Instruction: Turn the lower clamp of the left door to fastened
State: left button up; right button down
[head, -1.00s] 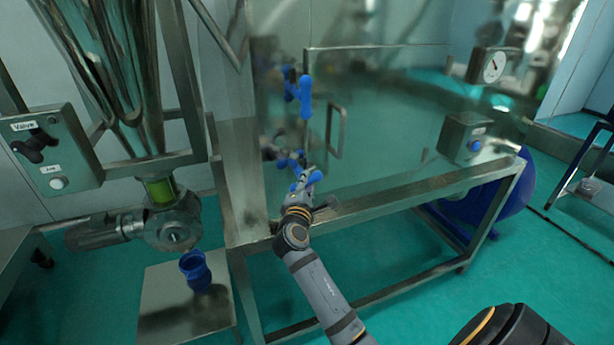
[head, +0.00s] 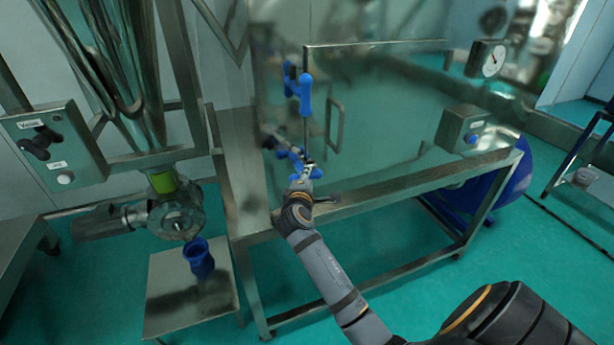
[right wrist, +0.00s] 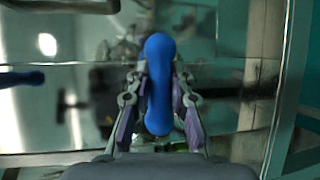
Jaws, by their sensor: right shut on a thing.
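The lower clamp (head: 296,157) is a blue handle low on the left edge of the shiny metal door (head: 390,110) in the head view. My right gripper (head: 307,170) is at this clamp and partly covers it. In the right wrist view the blue clamp handle (right wrist: 158,85) stands lengthwise between the two fingers of my right gripper (right wrist: 158,100), which are closed on its sides. The clamp's pivot is hard to make out. My left gripper is not in view.
A similar blue upper clamp (head: 305,92) sits above on the same door edge, with its reflection beside it. A door handle (head: 336,125) is to the right. A gauge (head: 486,59) and a button box (head: 462,130) are farther right.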

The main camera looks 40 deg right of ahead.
jog(key=c, duration=1.2)
grip_release()
jog(key=v, duration=0.7)
jog(key=shift+s+a, duration=0.15)
jog(key=shift+s, duration=0.1)
